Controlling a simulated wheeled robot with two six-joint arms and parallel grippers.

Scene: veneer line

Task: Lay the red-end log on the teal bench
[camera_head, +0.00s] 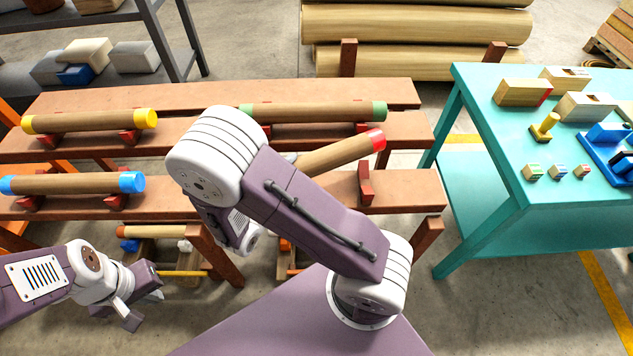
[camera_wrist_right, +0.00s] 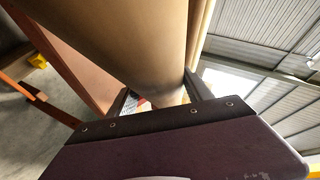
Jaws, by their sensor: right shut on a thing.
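The red-end log (camera_head: 335,155) is brown with a red right end. It slants across the brown rack in the head view, right end farther back, and its left part is hidden behind my right arm. My right gripper (camera_wrist_right: 162,98) is shut on this log, which fills the middle of the right wrist view (camera_wrist_right: 140,45); in the head view the arm hides most of that gripper. The teal bench (camera_head: 493,130) stands at the right, apart from the log. My left gripper (camera_head: 147,308) is open and empty at the lower left, in front of the rack.
Logs with green (camera_head: 320,112), yellow (camera_head: 90,121) and blue (camera_head: 75,184) ends lie on the rack (camera_head: 400,185). An empty red cradle post (camera_head: 365,183) stands near its right end.

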